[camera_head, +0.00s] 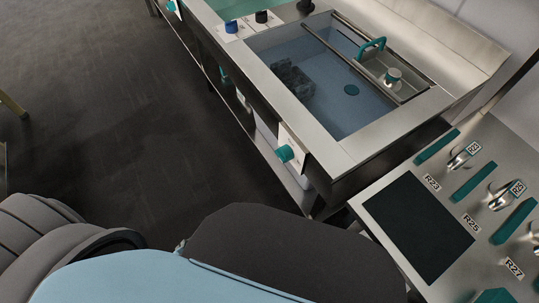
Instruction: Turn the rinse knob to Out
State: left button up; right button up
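A teal knob (285,153) sticks out from a white plate (293,145) on the front of the steel sink counter. A blue knob (231,26) and a black knob (262,16) stand on white plates on the counter's top, beside the basin. No Out marking is readable, and I cannot tell which of these is the rinse knob. Neither gripper is in view.
Rails with a teal-handled steel tray (372,66) span the basin. On the right, a steel panel has a dark plate (418,228), teal bars and levers with tags such as R23 and R25. Dark floor (110,110) lies open at left.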

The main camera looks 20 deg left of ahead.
pick_arm(q)
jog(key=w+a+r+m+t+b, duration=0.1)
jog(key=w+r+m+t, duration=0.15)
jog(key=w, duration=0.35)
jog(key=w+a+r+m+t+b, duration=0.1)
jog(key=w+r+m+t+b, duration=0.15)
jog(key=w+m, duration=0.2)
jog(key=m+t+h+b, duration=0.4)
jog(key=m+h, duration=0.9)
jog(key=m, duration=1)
send_near(281, 155)
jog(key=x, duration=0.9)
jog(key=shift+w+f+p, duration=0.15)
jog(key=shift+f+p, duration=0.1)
jog(key=shift+p, duration=0.15)
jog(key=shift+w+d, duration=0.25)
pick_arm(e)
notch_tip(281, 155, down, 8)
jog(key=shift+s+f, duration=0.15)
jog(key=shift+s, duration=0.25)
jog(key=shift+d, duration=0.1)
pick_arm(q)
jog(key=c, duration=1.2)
